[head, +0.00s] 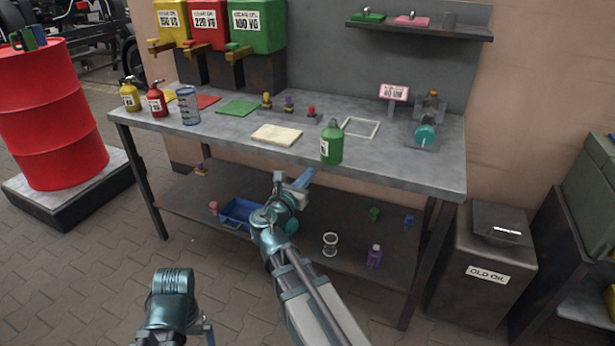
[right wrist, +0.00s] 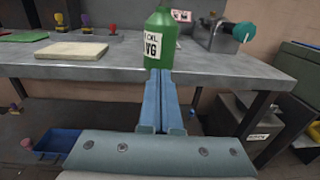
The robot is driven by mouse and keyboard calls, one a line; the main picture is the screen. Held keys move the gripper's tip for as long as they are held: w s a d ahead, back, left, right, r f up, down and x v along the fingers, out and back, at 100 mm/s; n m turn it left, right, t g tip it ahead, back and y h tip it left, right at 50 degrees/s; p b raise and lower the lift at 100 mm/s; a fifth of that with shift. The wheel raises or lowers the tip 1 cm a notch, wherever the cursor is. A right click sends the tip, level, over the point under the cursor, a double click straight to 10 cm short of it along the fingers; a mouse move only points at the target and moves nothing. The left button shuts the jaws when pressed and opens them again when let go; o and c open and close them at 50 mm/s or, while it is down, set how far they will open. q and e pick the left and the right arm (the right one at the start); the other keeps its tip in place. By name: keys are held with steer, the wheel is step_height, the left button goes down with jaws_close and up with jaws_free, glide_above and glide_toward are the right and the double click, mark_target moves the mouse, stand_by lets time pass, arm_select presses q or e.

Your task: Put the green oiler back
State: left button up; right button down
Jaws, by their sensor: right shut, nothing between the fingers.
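The green oiler (head: 331,143) stands upright near the front edge of the grey workbench (head: 400,172), right of the middle. In the right wrist view the oiler (right wrist: 160,40) stands straight ahead, its white label partly seen. My right gripper (head: 303,178) is shut and empty, in front of the bench edge and below the oiler. Its blue fingers (right wrist: 161,76) overlap the oiler's lower part in the right wrist view; contact cannot be told. The green mat (head: 238,107) is bare. A yellow oiler (head: 130,96) and a red oiler (head: 157,100) stand at the bench's left.
A cream cloth (head: 277,134) and a white frame (head: 361,127) lie near the oiler. A measuring jug (head: 188,107) stands left. Yellow, red and green (head: 257,26) oil tanks are behind. The lower shelf holds a blue tray (head: 237,213). An old-oil bin (head: 485,265) stands right.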

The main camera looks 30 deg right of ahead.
mark_target(328, 152)
steer(key=x, duration=1)
steer(key=shift+w+d, duration=0.15)
steer(key=shift+w, duration=0.05)
steer(key=x, duration=0.6)
steer(key=shift+w+d, duration=0.25)
steer(key=shift+d, duration=0.05)
steer(key=shift+s+a, duration=0.1)
steer(key=shift+s+a, duration=0.3)
steer(key=shift+s, duration=0.05)
arm_select(q)
steer(key=shift+a, duration=0.6)
arm_select(e)
steer(key=v, duration=1.3)
